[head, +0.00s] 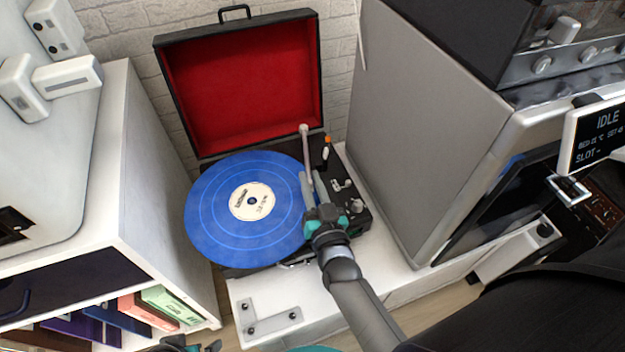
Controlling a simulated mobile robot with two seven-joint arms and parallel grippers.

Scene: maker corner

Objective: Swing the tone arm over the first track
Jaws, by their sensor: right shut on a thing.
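The turntable (356,207) is an open black case with a red-lined lid (240,90) standing up behind it. A blue record (215,215) with a cream label lies on it. The pale tone arm (305,150) runs from its pivot at the back right down along the record's right edge. My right gripper (312,192) reaches in from below and is shut on the tone arm's front end, which its fingers mostly hide. Whether the tip is over the record or just beside it is hard to tell. My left gripper (192,346) barely shows at the bottom edge.
A tall grey cabinet (425,130) stands close on the right, with a dark device (570,50) on top and an IDLE display (598,135). A white shelf unit (150,170) with coloured boxes is on the left. The white stand (275,300) has bare room in front of the turntable.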

